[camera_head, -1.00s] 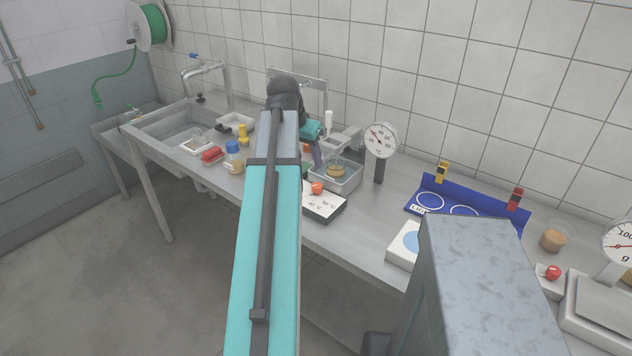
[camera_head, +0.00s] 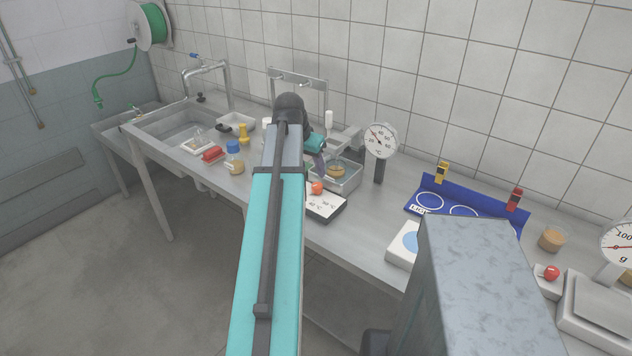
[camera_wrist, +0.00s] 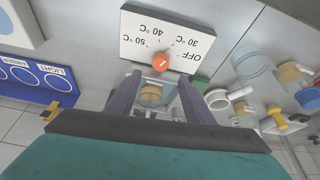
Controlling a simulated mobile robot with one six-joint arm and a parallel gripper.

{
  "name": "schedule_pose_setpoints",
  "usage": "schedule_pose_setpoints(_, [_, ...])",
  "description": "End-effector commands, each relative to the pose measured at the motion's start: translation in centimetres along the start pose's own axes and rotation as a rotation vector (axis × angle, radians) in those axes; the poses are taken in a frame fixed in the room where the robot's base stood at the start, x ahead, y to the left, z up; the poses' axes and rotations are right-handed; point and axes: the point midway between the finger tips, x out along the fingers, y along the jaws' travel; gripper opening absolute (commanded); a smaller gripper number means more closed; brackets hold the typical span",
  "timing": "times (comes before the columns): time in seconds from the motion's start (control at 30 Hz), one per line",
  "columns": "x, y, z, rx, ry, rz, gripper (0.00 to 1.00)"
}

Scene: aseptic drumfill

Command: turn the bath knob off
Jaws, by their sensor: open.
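The bath knob (camera_head: 317,187) is a small orange-red knob on a white dial panel (camera_head: 327,204) in front of the steel water bath (camera_head: 348,184). In the wrist view the knob (camera_wrist: 161,62) sits by the panel (camera_wrist: 150,22), which reads OFF, 30, 40 and 50 °C; I cannot tell which mark it points at. My gripper (camera_wrist: 157,84) is open, its two purple fingers pointing toward the panel with the knob between their lines and beyond the tips. It looks empty and apart from the knob. In the head view my gripper (camera_head: 319,167) is just above the knob, partly hidden by my arm.
A dial thermometer (camera_head: 381,142) stands right of the bath. A blue rack (camera_head: 470,207) and a white box (camera_head: 404,245) lie farther right. A blue-capped bottle (camera_head: 234,160), a yellow object (camera_head: 243,135) and the sink (camera_head: 180,128) are left.

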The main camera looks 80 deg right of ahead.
Motion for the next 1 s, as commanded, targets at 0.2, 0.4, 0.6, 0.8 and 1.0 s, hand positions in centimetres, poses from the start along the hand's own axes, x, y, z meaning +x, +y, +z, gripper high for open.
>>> schedule_pose_setpoints(0.2, [2.2, 0.1, 0.0, 0.001, -0.002, 0.001, 0.48])
schedule_pose_setpoints(0.4, [4.3, 0.0, -0.1, 0.001, -0.001, 0.001, 0.48])
schedule_pose_setpoints(0.6, [6.3, 0.0, 0.0, 0.0, -0.001, 0.0, 0.48])
schedule_pose_setpoints(0.8, [8.1, 0.0, 0.0, 0.0, -0.001, 0.0, 0.48])
schedule_pose_setpoints(1.0, [8.9, 0.0, 0.0, 0.0, 0.0, 0.0, 0.48])
